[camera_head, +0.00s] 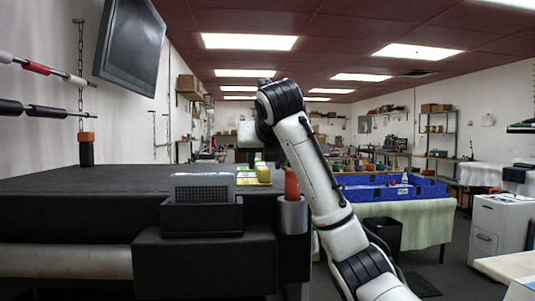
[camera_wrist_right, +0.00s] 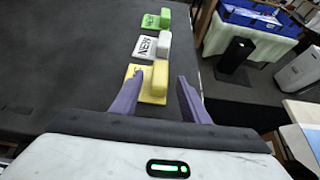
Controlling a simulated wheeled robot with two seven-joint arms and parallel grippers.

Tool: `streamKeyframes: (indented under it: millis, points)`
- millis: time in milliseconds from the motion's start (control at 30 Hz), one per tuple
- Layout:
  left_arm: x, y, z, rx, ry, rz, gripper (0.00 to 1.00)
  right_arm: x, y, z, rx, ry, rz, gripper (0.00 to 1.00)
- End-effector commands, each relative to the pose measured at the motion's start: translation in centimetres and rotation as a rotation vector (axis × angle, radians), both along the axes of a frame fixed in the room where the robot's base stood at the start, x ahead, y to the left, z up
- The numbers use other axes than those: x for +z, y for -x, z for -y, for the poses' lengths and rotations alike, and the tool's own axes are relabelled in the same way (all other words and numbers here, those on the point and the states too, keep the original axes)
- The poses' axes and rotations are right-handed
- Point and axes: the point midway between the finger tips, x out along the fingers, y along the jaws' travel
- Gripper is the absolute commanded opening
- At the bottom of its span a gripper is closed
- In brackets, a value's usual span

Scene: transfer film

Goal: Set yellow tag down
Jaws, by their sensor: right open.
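The yellow tag (camera_wrist_right: 154,84) lies flat on the dark table top near its right edge, with a raised yellow block at its right end and dark marks at its left. My right gripper (camera_wrist_right: 161,80) is open, its two purple-grey fingers on either side of the yellow tag in the wrist view. I cannot tell whether they touch it. In the head view the yellow tag (camera_head: 263,173) is small, below my right wrist, and the fingers are hard to make out. My left gripper is not in view.
A white tag (camera_wrist_right: 152,46) and a green tag (camera_wrist_right: 155,20) lie in a row beyond the yellow one. A dark holder with a grey mesh piece (camera_head: 202,190) and a red-topped cylinder (camera_head: 292,186) stand at the table's near edge. The table top left of the tags is clear.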

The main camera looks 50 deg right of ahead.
Motion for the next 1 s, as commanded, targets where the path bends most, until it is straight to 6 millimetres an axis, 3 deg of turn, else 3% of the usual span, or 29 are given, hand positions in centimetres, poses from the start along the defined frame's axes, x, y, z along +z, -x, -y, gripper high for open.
streamKeyframes:
  millis: [167, 300, 1000]
  points:
    - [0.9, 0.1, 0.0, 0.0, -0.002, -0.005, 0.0, 2.5, 3.0, -2.1, -0.006, 0.007, 0.003, 0.41]
    - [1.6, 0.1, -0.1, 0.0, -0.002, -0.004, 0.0, 3.5, 3.6, -3.0, 0.001, 0.013, 0.013, 0.41]
    - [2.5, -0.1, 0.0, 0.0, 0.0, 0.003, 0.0, 3.2, 4.6, -3.9, 0.0, -0.001, -0.001, 0.41]
